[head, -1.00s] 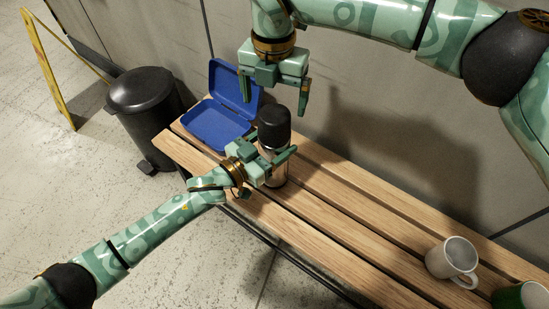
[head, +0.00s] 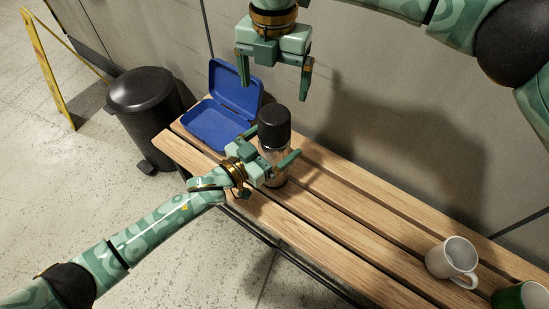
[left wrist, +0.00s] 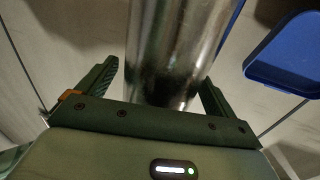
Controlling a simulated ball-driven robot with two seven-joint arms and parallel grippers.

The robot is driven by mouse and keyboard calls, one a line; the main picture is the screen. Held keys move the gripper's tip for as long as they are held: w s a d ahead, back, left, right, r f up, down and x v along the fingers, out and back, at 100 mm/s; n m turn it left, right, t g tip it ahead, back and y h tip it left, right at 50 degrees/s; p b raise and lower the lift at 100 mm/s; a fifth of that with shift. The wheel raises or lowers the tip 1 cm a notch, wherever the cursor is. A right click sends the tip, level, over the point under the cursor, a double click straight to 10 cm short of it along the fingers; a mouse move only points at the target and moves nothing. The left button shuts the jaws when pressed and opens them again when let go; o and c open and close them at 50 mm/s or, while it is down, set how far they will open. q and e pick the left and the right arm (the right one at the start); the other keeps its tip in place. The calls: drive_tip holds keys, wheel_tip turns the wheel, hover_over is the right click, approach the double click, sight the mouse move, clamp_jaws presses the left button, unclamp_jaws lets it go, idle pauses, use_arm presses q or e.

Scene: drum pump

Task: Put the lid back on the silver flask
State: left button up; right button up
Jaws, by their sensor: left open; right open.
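The silver flask (head: 272,163) stands upright on the wooden bench, with its black lid (head: 274,125) sitting on top, apparently straight. My left gripper (head: 276,147) is open, with its fingers on either side of the flask body. In the left wrist view the shiny flask (left wrist: 172,50) stands between the spread fingers, with a clear gap on the left side; contact on the right side is hard to tell. My right gripper (head: 275,85) is open and empty, above and apart from the lid, fingers pointing down.
An open blue lunch box (head: 214,124) is behind and left of the flask on the bench (head: 330,215). A white mug (head: 452,258) and a green mug (head: 520,296) stand at the right end. A black bin (head: 145,105) is on the floor at left. The wall runs close behind the bench.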

use_arm(q)
drive_tip(key=p+v, duration=0.1)
drive_tip(key=v, duration=0.1)
drive_tip(key=p+v, duration=0.1)
drive_tip(key=v, duration=0.1)
drive_tip(key=p+v, duration=0.1)
drive_tip(key=v, duration=0.2)
drive_tip(key=shift+a+r, duration=0.1)
drive_tip(key=shift+r, duration=0.25)
drive_tip(key=p, duration=0.3)
approach(262, 149)
drive_tip(key=s+a+f, duration=0.1)
drive_tip(key=s+a, duration=0.1)
drive_tip(key=shift+w+f, duration=0.1)
drive_tip(key=shift+w, duration=0.05)
use_arm(e)
wheel_tip(262, 149, up, 11)
drive_tip(key=s+t, duration=0.1)
drive_tip(key=shift+s, duration=0.35)
